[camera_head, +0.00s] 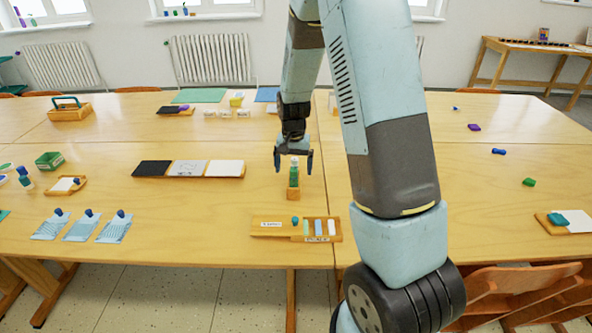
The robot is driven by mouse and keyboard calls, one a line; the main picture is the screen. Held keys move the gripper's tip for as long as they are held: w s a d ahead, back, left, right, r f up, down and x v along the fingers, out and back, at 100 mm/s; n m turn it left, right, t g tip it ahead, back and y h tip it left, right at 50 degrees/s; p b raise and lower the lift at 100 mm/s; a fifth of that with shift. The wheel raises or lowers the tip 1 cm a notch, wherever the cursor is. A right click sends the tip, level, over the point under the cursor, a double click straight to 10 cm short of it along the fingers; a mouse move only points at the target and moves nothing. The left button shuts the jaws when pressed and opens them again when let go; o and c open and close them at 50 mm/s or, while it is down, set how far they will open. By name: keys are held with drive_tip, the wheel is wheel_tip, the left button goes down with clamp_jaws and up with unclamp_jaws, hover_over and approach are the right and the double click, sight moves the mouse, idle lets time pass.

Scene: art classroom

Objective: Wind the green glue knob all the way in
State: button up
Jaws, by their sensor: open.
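A green glue stick (293,176) stands upright in a small wooden holder (293,194) near the middle of the table. Its upper end looks pale, and its knob is too small to make out clearly. My gripper (294,166) points down over it, open, with one finger to each side of the stick's upper part. I cannot tell whether either finger touches it. Nothing appears held.
In front of the holder lies a wooden tray (264,233) with a green cap-like piece (295,221) and pale green, blue and white pieces. A board with black, grey and white panels (189,169) lies to the left.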

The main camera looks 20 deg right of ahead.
idle(0.4)
drive_tip(key=m, duration=0.5)
drive_tip(key=shift+m, duration=0.3)
drive_tip(key=m, duration=0.6)
drive_tip(key=shift+c, duration=0.4)
drive_tip(key=c, duration=1.4)
drive_tip(key=shift+c, duration=0.2)
